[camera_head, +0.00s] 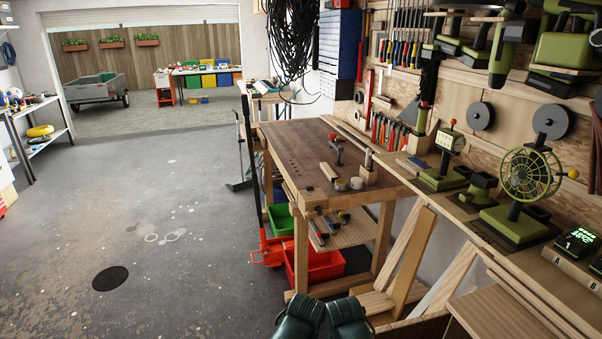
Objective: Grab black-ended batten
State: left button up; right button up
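No batten with a clearly black end can be made out. A short pale wooden piece (328,172) lies on the top of the wooden workbench (290,150). A long pale strip (345,131) lies along the bench's back edge. Pale wooden boards (413,262) lean at the right of the bench, and their lower parts are partly hidden. Neither of my grippers can be made out. Two dark green rounded shapes show at the bottom edge, with no fingers visible.
A red-handled clamp (335,150) and small round tins (341,184) are on the bench. Red bins (318,265) and a green bin (281,219) sit below. A long shelf with green machines (515,225) runs along the right wall. The floor (150,210) at left is open.

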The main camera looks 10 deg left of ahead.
aim_at(330, 174)
jog(key=u, duration=0.6)
jog(key=i+j+u, duration=0.1)
jog(key=j, duration=0.25)
jog(key=i+j+u, duration=0.1)
jog(key=j, duration=0.25)
jog(key=i+j+u, duration=0.2)
jog(key=i+j, duration=0.3)
jog(key=i+j+u, duration=0.15)
jog(key=i+j, duration=0.25)
jog(key=i, duration=0.2)
jog(key=i+z, duration=0.6)
jog(key=z, duration=0.15)
jog(key=i+j+z, duration=0.2)
jog(key=z, duration=0.15)
jog(key=i+z, duration=0.25)
jog(key=z, duration=0.25)
jog(key=i+j+z, duration=0.1)
jog(key=i+z, duration=0.15)
jog(key=z, duration=0.25)
jog(key=i+j+z, duration=0.25)
jog(key=z, duration=0.25)
jog(key=i+j+z, duration=0.2)
jog(key=z, duration=0.3)
jog(key=i+j+z, duration=0.25)
jog(key=j+z, duration=0.25)
jog(key=i+j+z, duration=0.1)
jog(key=j+z, duration=0.15)
jog(key=j, duration=0.55)
jog(key=i, duration=0.05)
